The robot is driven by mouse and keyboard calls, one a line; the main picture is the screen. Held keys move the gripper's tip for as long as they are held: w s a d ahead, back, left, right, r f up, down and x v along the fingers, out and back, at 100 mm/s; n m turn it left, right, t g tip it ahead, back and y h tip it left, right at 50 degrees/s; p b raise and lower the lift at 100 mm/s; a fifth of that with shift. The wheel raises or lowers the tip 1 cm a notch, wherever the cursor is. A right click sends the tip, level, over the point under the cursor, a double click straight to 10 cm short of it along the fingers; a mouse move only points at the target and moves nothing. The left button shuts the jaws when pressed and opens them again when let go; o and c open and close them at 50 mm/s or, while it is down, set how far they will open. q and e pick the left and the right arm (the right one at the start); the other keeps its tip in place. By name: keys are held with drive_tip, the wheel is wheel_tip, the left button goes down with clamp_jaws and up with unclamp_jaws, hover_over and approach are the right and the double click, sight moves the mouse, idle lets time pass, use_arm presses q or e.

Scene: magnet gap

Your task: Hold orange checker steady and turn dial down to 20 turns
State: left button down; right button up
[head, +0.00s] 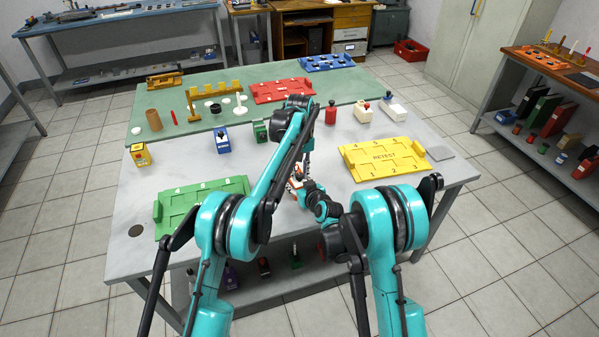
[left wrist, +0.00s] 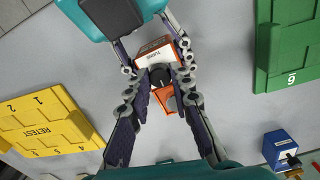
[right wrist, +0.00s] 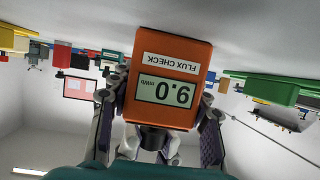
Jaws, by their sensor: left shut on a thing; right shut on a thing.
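The orange checker (right wrist: 133,58) is between the fingers of my right gripper (right wrist: 160,112), which is shut on its sides. In the left wrist view the checker's white label (left wrist: 152,57) seems to say TURNS. The black dial (left wrist: 160,77) sits below that label, between the fingertips of my left gripper (left wrist: 165,88), which is shut on it. An orange piece (left wrist: 172,104) shows between the left fingers. In the head view my arms mostly hide the checker.
A yellow RETEST tray (head: 384,158) lies to the right on the table, and a green numbered tray (head: 203,203) to the left. A blue block (head: 220,139), a red tray (head: 282,90) and several small parts stand farther back.

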sight(300, 174)
use_arm(q)
drive_tip(key=shift+n, duration=0.5)
drive_tip(key=c, duration=1.3)
unclamp_jaws()
drive_tip(key=shift+r, duration=5.95)
